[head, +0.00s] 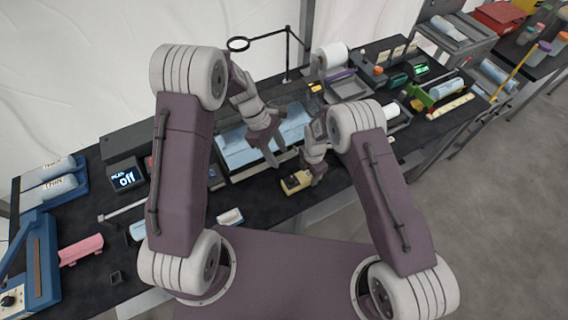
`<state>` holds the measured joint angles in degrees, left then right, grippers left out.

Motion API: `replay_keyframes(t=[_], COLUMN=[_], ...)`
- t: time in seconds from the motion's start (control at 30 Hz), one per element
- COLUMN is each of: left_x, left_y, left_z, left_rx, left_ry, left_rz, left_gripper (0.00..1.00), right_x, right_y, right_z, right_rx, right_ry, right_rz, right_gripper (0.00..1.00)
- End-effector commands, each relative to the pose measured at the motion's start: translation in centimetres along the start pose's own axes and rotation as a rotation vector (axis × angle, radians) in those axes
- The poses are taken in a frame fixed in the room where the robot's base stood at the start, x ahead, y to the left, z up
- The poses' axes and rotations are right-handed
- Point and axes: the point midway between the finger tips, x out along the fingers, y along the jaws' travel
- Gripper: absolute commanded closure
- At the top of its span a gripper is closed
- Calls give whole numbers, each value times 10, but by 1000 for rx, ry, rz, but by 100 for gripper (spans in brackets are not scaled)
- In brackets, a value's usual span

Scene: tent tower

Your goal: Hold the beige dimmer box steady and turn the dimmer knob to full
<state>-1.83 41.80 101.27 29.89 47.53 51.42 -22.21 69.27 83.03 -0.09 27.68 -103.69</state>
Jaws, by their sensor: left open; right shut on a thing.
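The beige dimmer box (296,183) sits on the dark bench top near its front edge, in the middle of the head view. It has a dark part on its top; I cannot make out the knob or its setting at this size. My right gripper (312,177) is shut on the right end of the box, and its fingers hide that end. My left gripper (275,158) is open and empty, pointing down above and behind the box, to its upper left. It is apart from the box.
A tray with light blue sheets (238,150) lies behind the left gripper. A dark display reading "OFF" (127,179) stands to the left. A pink item (81,249) and a blue device (38,262) are at far left. The bench just left of the box is clear.

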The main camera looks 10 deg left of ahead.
Motion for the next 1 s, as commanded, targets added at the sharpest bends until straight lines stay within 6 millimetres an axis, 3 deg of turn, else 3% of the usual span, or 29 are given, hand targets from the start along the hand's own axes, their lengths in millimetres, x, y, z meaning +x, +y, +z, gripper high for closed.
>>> replay_keyframes(t=[0.2, 0.57, 0.67, 0.8, 0.9, 1.0], left_x=[-1, 1, 11, 25, 26, 21], left_y=[5, 0, -27, -85, -110, -122], left_z=[8, 4, -13, -32, -34, -35], left_rx=[186, 188, 139, 22, -60, -137], left_ry=[-8, -26, -128, -418, -604, -729], left_rz=[-77, -89, -107, -37, 113, 301], left_gripper=[54, 54, 54, 54, 54, 54], right_x=[0, 0, 0, 0, 0, 0], right_y=[0, 0, 0, 0, 0, 0], right_z=[0, 0, 0, 0, 0, 0], right_rx=[0, 0, 0, 0, 0, 0], right_ry=[0, 0, 0, 0, 0, 0], right_rz=[0, 0, 0, 0, 0, 0], right_gripper=[99, 99, 99, 99, 99, 99])
